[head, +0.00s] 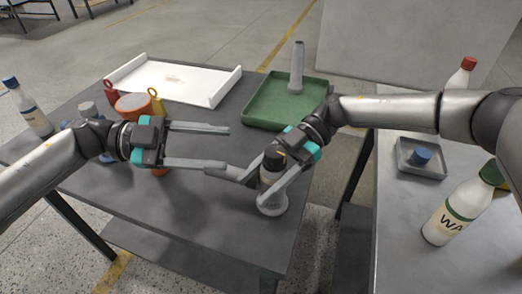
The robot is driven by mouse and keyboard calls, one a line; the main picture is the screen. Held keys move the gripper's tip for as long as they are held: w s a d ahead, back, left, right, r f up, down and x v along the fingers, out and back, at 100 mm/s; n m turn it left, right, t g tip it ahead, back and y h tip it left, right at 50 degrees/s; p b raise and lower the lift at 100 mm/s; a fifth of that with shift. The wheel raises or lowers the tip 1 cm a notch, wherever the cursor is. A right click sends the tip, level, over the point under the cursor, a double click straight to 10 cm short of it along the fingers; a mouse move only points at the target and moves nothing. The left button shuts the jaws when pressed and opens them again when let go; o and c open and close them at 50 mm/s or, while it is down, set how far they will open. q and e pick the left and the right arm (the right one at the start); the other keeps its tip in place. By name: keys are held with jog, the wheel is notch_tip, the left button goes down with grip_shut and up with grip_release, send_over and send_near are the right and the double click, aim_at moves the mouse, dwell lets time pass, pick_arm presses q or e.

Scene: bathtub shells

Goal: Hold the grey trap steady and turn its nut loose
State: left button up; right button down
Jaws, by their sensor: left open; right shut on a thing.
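The grey trap (272,203) stands upright near the front right of the table, with a pale round foot and a dark top that looks like its nut (273,155). My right gripper (264,185) reaches down from the upper right and is shut on the grey trap, its fingers around the body below the dark top. My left gripper (228,148) is open and empty, left of the trap, its fingers pointing right towards it. The gap between its fingertips is apart from the dark top. My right fingers hide part of the trap's body.
A green tray (262,121) with an upright grey pipe (297,65) stands behind. A white tray (170,82) lies at the back left. An orange container (133,104) and a blue-capped bottle (32,112) are left. A side table holds a green-capped bottle (455,208).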

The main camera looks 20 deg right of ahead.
aim_at(275, 155)
pick_arm(q)
jog(key=a+f+n+t+h, duration=0.1)
jog(key=a+f+n+t, duration=0.15)
jog(key=n, duration=0.45)
jog(key=shift+g, duration=0.25)
jog(key=d, duration=0.7)
jog(key=s+d, duration=0.1)
jog(key=d, duration=0.2)
jog(key=shift+d, duration=0.4)
grip_shut()
